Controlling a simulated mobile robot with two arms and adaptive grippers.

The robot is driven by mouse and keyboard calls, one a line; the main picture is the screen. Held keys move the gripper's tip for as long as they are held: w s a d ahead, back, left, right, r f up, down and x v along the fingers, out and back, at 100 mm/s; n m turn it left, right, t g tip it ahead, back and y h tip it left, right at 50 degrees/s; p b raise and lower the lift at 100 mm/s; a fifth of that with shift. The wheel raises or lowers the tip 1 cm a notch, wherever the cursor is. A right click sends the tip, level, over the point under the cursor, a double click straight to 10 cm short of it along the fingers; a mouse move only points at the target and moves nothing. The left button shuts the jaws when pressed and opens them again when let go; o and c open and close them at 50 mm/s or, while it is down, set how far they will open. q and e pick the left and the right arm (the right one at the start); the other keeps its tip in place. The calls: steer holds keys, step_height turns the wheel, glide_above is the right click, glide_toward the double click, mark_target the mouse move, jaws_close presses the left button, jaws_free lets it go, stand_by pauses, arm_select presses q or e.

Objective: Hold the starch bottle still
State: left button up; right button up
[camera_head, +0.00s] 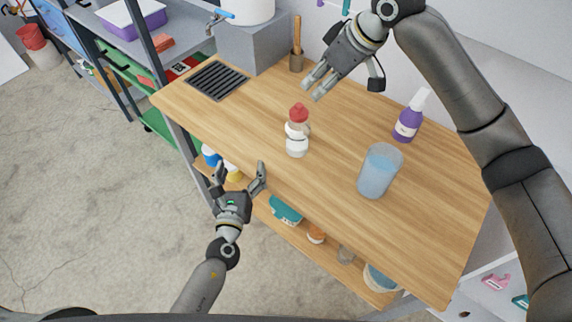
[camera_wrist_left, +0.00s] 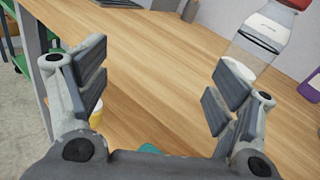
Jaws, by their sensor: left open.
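A clear bottle with a red cap and white contents (camera_head: 297,138), which I take for the starch bottle, stands upright on the wooden worktop (camera_head: 350,230). In the left wrist view the bottle (camera_wrist_left: 262,32) shows at the top right, beyond the right finger. My left gripper (camera_head: 240,175) is open and empty, at the worktop's front edge, apart from the bottle and nearer the front left. Its two fingers spread wide in the wrist view (camera_wrist_left: 155,95). My right gripper (camera_head: 312,90) is above the worktop behind the bottle, its fingertips slightly apart with nothing seen between them.
A glass of bluish liquid (camera_head: 380,172) and a purple spray bottle (camera_head: 409,118) stand right of the bottle. A black grille (camera_head: 217,80) and a brown holder (camera_head: 296,62) are at the back left. A lower shelf under the front edge holds several containers.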

mark_target(298, 134)
arm_select(q)
steer(key=d+r+m+h, duration=0.1)
steer(key=d, duration=0.2)
steer(key=d+r+m+h, duration=0.1)
steer(key=d, duration=0.3)
steer(key=d+r+m+h, duration=0.1)
steer(key=d, duration=0.3)
steer(key=shift+s+d+r, duration=0.1)
steer(key=shift+d+r, duration=0.05)
steer(key=shift+d+r+m, duration=0.1)
steer(key=shift+d+m, duration=0.15)
steer(key=shift+m, duration=0.05)
steer(key=x, duration=1)
steer(key=shift+w+d, duration=0.15)
steer(key=shift+w, duration=0.2)
